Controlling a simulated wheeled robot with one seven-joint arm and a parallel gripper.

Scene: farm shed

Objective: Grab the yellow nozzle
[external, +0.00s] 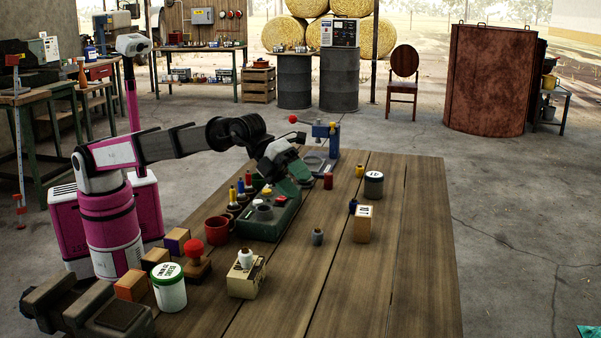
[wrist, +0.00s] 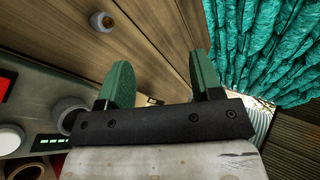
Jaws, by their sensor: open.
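A small yellow nozzle (external: 359,170) stands on the wooden table in the external view, left of a dark grey jar. I cannot make out the yellow nozzle in the wrist view.
The green device (external: 262,228) is below my gripper. A red nozzle (external: 328,181), a blue nozzle (external: 353,206), a grey nozzle (external: 317,237) and a labelled wooden block (external: 362,226) stand nearby. The dark grey jar (external: 374,185) is close by. The table's right side is clear.

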